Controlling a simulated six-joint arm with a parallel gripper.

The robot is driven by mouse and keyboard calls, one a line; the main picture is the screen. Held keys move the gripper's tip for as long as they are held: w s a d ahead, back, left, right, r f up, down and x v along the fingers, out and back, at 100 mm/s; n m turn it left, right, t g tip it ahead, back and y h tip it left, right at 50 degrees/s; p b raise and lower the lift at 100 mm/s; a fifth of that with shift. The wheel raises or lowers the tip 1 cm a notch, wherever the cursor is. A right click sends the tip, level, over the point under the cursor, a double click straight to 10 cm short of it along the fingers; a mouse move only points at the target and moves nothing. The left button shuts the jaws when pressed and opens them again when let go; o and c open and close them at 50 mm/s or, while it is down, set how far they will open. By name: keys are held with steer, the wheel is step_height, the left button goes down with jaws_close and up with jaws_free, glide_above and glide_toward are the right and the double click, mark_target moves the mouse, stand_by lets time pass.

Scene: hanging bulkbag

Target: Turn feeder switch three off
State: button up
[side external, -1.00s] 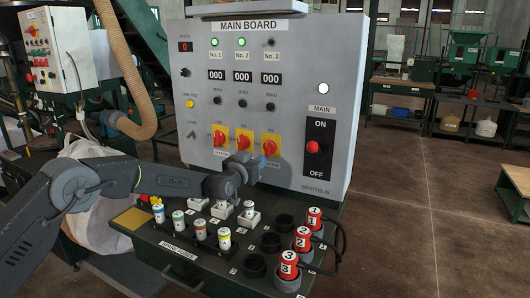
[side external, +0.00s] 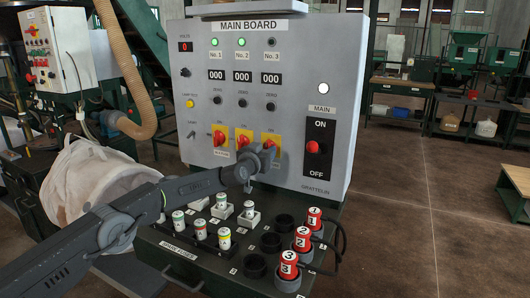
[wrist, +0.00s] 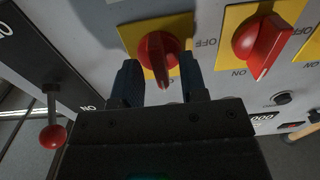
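The third feeder switch is a red rotary knob (wrist: 158,52) on a yellow plate. In the wrist view its handle points down the picture. It also shows in the side view (side external: 271,140), partly behind my gripper. My gripper (wrist: 160,82) is open, with one dark blue finger on each side of the knob. I cannot tell whether either finger touches it. The second red knob (wrist: 257,42) is beside it, an "OFF" label between their plates. In the side view the No. 3 lamp (side external: 271,43) is dark, and No. 1 (side external: 214,42) and No. 2 (side external: 242,42) are green.
The main switch (side external: 312,147) is right of the feeder switches; its red-balled lever (wrist: 52,132) stands out from the panel in the wrist view. Below the board, a shelf holds spare fuses (side external: 202,228) and several red numbered plugs (side external: 302,240) with cables.

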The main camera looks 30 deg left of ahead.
steer(key=shift+w, duration=0.1)
stand_by(0.3)
jaws_close()
